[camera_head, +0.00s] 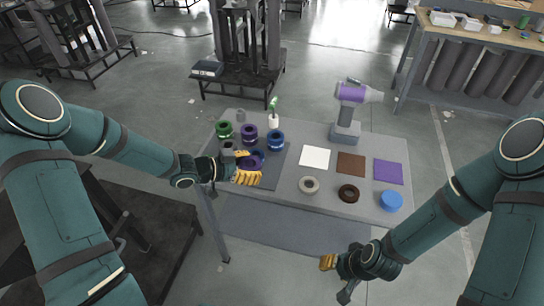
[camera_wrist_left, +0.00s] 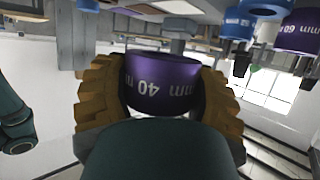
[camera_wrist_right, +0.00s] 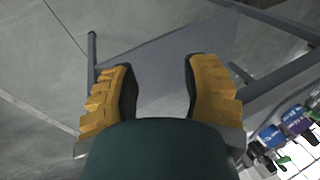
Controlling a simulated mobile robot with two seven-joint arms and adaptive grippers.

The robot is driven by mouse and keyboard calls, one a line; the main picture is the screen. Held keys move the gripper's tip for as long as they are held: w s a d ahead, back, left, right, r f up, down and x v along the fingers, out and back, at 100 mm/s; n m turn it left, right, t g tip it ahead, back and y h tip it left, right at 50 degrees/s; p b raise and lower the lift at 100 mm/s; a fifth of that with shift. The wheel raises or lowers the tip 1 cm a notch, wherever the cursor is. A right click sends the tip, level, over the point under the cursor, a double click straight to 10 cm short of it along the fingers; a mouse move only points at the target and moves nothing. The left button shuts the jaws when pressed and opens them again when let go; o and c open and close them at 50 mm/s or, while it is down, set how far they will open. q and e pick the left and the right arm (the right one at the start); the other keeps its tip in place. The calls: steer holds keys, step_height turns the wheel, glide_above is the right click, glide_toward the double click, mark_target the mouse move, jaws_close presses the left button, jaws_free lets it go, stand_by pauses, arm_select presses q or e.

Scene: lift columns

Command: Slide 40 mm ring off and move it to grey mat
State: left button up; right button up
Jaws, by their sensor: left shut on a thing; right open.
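My left gripper (camera_head: 248,168) is shut on a purple ring (camera_head: 254,161) at the left of the table. In the left wrist view the ring (camera_wrist_left: 160,84) reads "40 mm" and sits between both yellow fingers. No post shows in it there, but the gripper hides much of it, so I cannot tell whether it is clear of one. A dark grey mat-like panel (camera_head: 269,180) lies below and right of the gripper. My right gripper (camera_head: 338,270) is open and empty off the table's front edge; its fingers stand apart in the right wrist view (camera_wrist_right: 160,90).
Green (camera_head: 224,130), purple (camera_head: 249,134) and blue (camera_head: 275,140) rings stand behind the left gripper. White (camera_head: 315,158), brown (camera_head: 351,163) and purple (camera_head: 388,172) squares lie to the right. A grey ring (camera_head: 309,185), dark brown ring (camera_head: 348,193) and blue disc (camera_head: 391,200) lie in front.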

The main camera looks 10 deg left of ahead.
arm_select(q)
glide_above(263, 179)
steer(key=shift+f+t+b, duration=0.3)
steer(key=shift+f+b, duration=1.1)
steer(key=shift+b, duration=0.2)
step_height(263, 179, down, 2)
steer(key=shift+f+b, duration=0.15)
steer(key=shift+b, duration=0.85)
steer(key=shift+f+b, duration=1.3)
steer(key=shift+f, duration=0.7)
arm_select(e)
step_height(263, 179, down, 8)
steer(key=shift+s+d, duration=0.35)
arm_select(q)
steer(key=o, duration=1.4)
steer(key=shift+o, duration=0.2)
steer(key=v, duration=1.2)
